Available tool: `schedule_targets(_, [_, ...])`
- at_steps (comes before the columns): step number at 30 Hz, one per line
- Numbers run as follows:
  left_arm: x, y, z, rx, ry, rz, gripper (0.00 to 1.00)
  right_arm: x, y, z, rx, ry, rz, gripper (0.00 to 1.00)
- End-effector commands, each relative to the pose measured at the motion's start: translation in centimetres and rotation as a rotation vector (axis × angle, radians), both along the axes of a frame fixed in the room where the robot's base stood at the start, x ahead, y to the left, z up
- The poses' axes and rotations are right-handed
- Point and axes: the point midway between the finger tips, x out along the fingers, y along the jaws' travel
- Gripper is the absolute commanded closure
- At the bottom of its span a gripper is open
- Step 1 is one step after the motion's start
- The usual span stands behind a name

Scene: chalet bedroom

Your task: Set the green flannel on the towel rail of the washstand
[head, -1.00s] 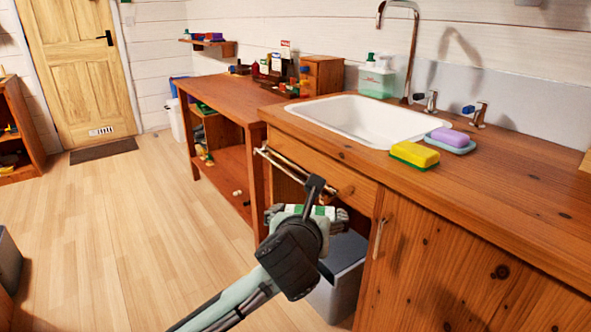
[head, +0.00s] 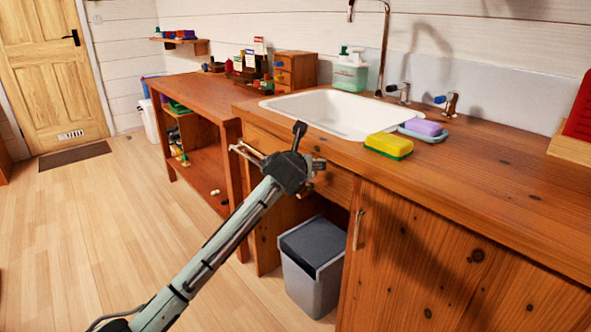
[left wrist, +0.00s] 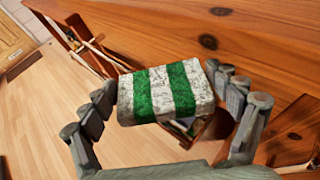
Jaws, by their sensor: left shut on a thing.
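The green flannel (left wrist: 160,92), a folded white cloth with green stripes, lies between the fingers of my left gripper in the left wrist view. My left gripper (head: 314,168) is shut on it, in front of the wooden washstand (head: 440,172) and just below the counter edge. In the head view the flannel is hidden behind my gripper. The metal towel rail (head: 246,152) sticks out from the washstand's front, left of my gripper, and partly shows in the left wrist view (left wrist: 92,52). The flannel looks apart from the rail. My right gripper is not in view.
On the counter are a white sink (head: 330,113), a yellow-green sponge (head: 389,146), purple soap on a blue dish (head: 423,128) and a soap dispenser (head: 350,74). A grey bin (head: 312,265) stands below. Open floor (head: 110,220) lies to the left.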

Motion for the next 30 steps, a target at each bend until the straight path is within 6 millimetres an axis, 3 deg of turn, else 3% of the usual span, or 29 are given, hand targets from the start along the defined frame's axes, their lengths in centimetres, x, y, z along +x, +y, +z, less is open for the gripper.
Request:
schedule_targets(3, [-0.19,-0.09,-1.52,-0.002,0.003,-0.002,0.33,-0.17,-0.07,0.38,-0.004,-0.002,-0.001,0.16])
schedule_targets(15, [-0.18,0.01,-1.72,0.002,0.001,-0.001,0.33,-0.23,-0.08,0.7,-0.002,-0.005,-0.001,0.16])
schedule_targets(16, [-0.18,0.01,-1.78,0.002,0.001,-0.001,0.1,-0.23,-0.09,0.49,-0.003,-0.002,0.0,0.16])
schedule_targets(18, [-0.18,0.0,-1.79,0.001,0.0,0.0,0.02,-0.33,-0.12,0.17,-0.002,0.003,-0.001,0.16])
schedule_targets(30, [-0.19,-0.03,-1.66,-0.001,-0.001,-0.001,0.0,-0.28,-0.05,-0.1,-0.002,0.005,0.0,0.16])
